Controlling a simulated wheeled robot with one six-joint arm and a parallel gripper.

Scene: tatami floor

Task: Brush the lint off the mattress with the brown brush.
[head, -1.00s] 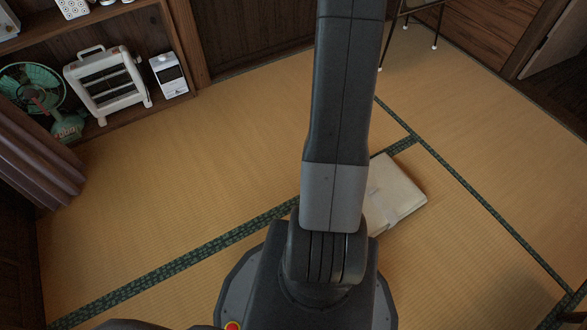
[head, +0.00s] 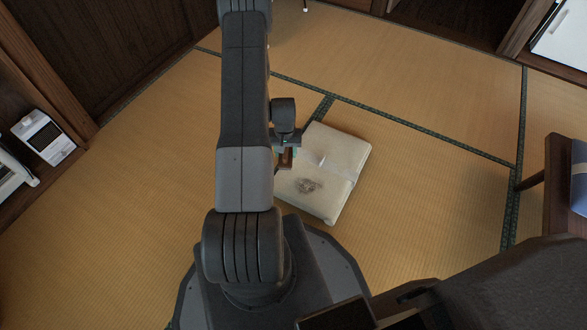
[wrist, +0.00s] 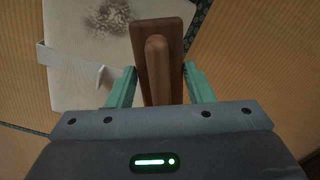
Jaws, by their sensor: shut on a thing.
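The mattress (head: 341,150) is a cream folded pad lying on the tatami, right of my arm in the head view. A grey-brown patch of lint (head: 308,186) lies on its near part; the lint also shows in the wrist view (wrist: 108,17). My gripper (wrist: 154,80) has two green fingers shut on the handle of the brown brush (wrist: 171,35). The brush is wooden, and its underside is hidden. In the head view the gripper and brush are partly hidden beside the mattress's left edge. I cannot tell whether the brush touches the mattress.
A pale strap (head: 342,174) crosses the mattress. A wooden table (head: 558,190) stands at the right edge. A shelf with a white appliance (head: 43,137) is at the left. Open tatami (head: 430,195) lies between the mattress and the table.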

